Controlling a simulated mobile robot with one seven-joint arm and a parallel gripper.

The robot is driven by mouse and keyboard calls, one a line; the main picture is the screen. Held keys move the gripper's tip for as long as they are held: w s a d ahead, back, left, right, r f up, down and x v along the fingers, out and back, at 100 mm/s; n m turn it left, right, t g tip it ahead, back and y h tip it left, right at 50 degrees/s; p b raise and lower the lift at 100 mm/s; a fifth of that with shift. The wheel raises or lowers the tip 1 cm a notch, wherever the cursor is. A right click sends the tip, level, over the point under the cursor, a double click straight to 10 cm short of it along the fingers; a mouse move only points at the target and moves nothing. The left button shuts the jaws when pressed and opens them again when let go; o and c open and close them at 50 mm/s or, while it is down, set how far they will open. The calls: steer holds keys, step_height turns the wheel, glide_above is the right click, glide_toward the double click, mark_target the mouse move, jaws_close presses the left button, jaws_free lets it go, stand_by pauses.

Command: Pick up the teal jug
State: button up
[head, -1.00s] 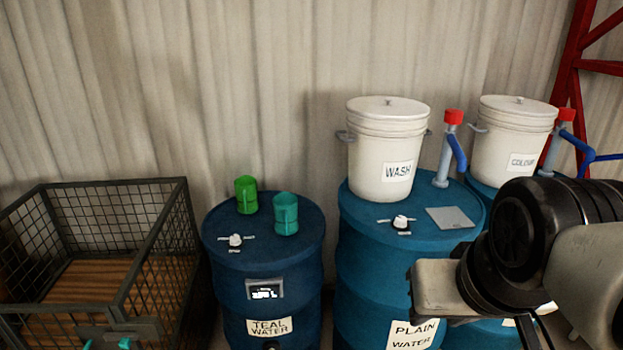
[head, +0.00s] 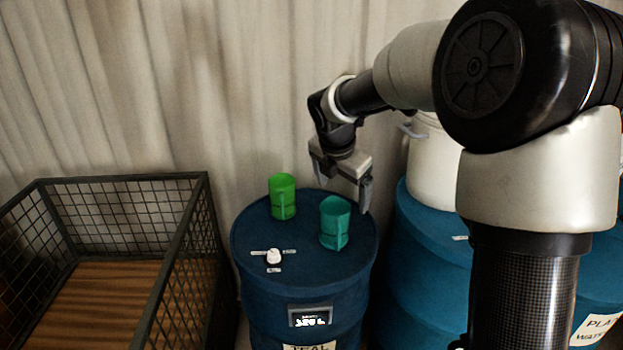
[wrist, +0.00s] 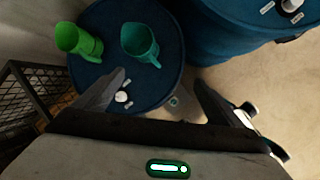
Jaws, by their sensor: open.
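The teal jug (head: 335,222) stands upright on top of a dark blue drum (head: 262,226), to the right of a green jug (head: 283,197). My gripper (head: 341,192) is open and empty, above and behind the teal jug at the drum's far right side. In the wrist view the teal jug (wrist: 138,42) is beyond the fingertips of my gripper (wrist: 158,85), up and to the left. The green jug (wrist: 78,42) stands left of it there. Nothing lies between the fingers except drum edge and floor.
A white knob (head: 273,256) sits on the drum top in front of the jugs. A wire-mesh crate (head: 190,235) stands to the left. A white bucket (head: 432,160) on a blue drum (head: 425,240) is to the right, partly hidden by my arm. A curtain-like wall is behind.

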mark_target(333, 227)
steer(key=shift+w+d+f+n+y, duration=0.15)
steer(key=shift+w+f+n, duration=0.85)
steer(key=shift+w+f, duration=2.1)
steer(key=shift+w+d+f+n+y, duration=0.1)
steer(key=shift+w+f+n, duration=1.2)
steer(key=shift+f, duration=3.35)
steer(key=shift+w+d+f+n+y, duration=0.15)
steer(key=shift+w+f+n, duration=0.55)
steer(key=shift+w+f, duration=2.5)
steer(key=shift+s+f, duration=0.6)
steer(key=shift+s, duration=0.05)
steer(key=c, duration=1.2)
